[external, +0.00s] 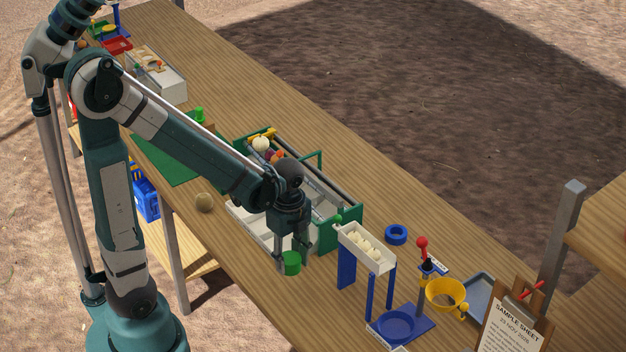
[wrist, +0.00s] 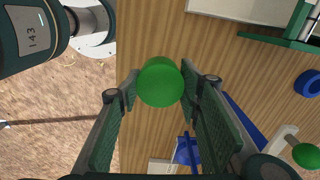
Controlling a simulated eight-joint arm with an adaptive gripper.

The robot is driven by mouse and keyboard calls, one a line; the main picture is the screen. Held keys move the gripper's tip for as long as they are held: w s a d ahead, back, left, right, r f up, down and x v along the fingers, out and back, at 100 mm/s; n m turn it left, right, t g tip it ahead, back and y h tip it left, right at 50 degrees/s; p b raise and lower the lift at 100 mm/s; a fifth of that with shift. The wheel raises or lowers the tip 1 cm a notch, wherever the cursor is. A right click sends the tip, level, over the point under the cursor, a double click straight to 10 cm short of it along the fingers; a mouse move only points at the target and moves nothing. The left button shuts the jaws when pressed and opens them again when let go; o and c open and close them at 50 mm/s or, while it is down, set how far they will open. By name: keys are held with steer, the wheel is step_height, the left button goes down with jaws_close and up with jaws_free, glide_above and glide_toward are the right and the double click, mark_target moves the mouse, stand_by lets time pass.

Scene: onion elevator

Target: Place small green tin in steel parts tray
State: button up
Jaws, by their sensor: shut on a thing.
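The small green tin (external: 291,265) is between the fingers of my gripper (external: 293,257) in the external view, near the front edge of the table. In the wrist view the green tin (wrist: 160,82) shows as a round green top between the fingertips of my gripper (wrist: 160,88), which is shut on it. The tin appears to be held above the wood; its exact height is hard to tell. The steel parts tray (external: 479,289), grey and shallow, lies at the right, partly hidden by the yellow funnel and clipboard. It is well apart from my gripper.
Between tin and tray stand a white trough on blue legs (external: 347,285), a blue ring (external: 396,234), and a red-knobbed stand with a yellow funnel (external: 444,306). A clipboard (external: 512,318) stands front right. A green-framed onion elevator (external: 340,231) is behind my gripper.

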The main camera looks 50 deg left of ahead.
mark_target(290, 258)
step_height(290, 258, up, 19)
steer(key=w+d+r+b, duration=0.1)
steer(key=w+d, duration=0.3)
steer(key=w, duration=0.3)
steer(key=w+d+r, duration=0.2)
steer(key=w+d, duration=0.2)
steer(key=w, duration=0.4)
steer(key=w+d+r+b, duration=0.1)
steer(key=w+d, duration=0.4)
steer(key=w, duration=0.2)
steer(key=w+d+f+m+b, duration=0.1)
steer(key=w+d+f, duration=0.1)
steer(key=w+d, duration=0.9)
steer(key=w+d+f, duration=0.2)
steer(key=w+d, duration=0.7)
steer(key=d, duration=0.4)
step_height(290, 258, down, 18)
steer(key=shift+f, duration=0.2)
steer(key=shift+f, duration=0.1)
steer(key=shift+f+b, duration=0.75)
steer(key=shift+f, duration=2.25)
